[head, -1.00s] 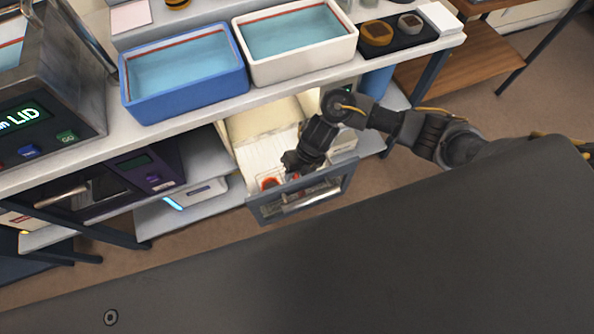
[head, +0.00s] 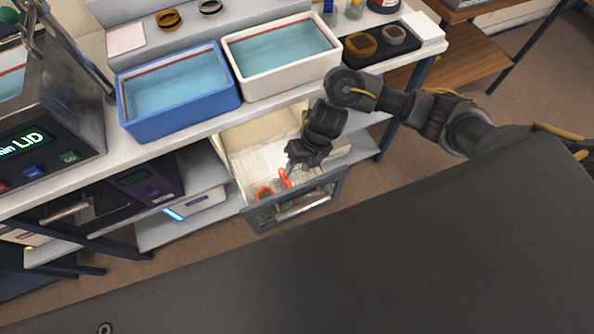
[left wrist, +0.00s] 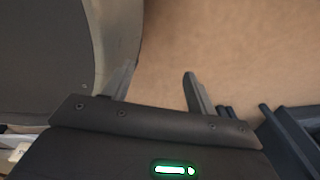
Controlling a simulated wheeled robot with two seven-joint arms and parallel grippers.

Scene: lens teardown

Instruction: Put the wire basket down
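I cannot make out a wire basket for certain in either view. My right gripper (head: 297,162) is over the open drawer (head: 262,218) under the bench. An orange-red object (head: 285,178) shows at its fingertips, and I cannot tell whether it is held. Another orange ring-like piece (head: 264,192) lies in the drawer. My left gripper (left wrist: 158,88) is open and empty in the left wrist view, with brown floor beyond its fingers. It does not show in the head view.
A blue tub (head: 180,125) and a white tub (head: 290,84) of liquid stand on the bench. The metal machine with a lit display (head: 28,143) is at left. A dark tray (head: 384,54) with two small parts is at right.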

